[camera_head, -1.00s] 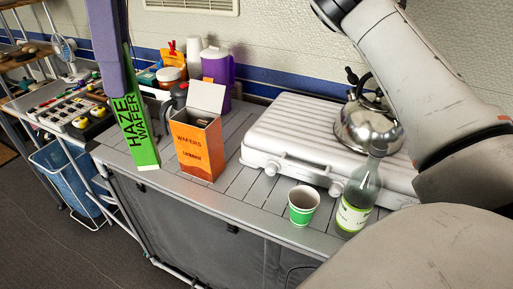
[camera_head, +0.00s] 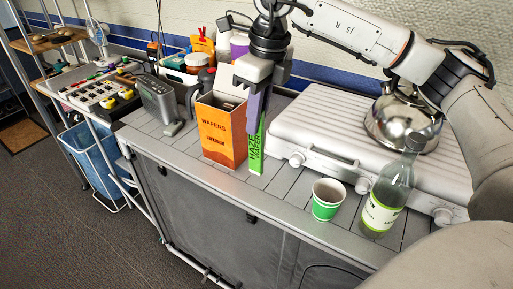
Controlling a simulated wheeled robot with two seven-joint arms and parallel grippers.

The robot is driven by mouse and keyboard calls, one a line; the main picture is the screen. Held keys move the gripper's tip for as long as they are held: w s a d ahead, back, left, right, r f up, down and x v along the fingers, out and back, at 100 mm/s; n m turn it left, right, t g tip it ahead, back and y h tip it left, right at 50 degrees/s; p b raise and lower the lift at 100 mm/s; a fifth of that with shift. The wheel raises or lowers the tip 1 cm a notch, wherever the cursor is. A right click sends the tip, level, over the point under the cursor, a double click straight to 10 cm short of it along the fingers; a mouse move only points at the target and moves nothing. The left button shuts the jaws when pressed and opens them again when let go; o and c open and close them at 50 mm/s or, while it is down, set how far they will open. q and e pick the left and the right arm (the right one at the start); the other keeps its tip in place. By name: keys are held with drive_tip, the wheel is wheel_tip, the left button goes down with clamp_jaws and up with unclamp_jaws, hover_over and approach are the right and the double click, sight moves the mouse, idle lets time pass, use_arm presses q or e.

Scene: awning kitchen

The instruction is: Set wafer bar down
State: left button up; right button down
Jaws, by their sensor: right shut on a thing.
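The green wafer bar (camera_head: 256,152), with black lettering, is upright in my right gripper (camera_head: 257,112). The gripper is shut on its upper part and points down. The bar is just right of the orange wafers box (camera_head: 223,135), which stands open with its flap up. The bar's lower end is at or just above the grey slatted counter (camera_head: 284,193); I cannot tell whether it touches. My left gripper is not in view.
A white ridged case-like grill (camera_head: 340,130) is right of the bar, with a steel kettle (camera_head: 390,125) on it. A green paper cup (camera_head: 326,203) and a glass bottle (camera_head: 386,198) stand in front. A grey device (camera_head: 158,103) is left of the box.

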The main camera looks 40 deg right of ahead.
drive_tip(key=shift+f, duration=2.75)
drive_tip(key=shift+f, duration=0.1)
drive_tip(key=c, duration=1.8)
unclamp_jaws()
drive_tip(key=shift+o, duration=0.2)
wheel_tip(320, 180, up, 12)
drive_tip(key=s, duration=0.1)
drive_tip(key=shift+s+d, duration=0.35)
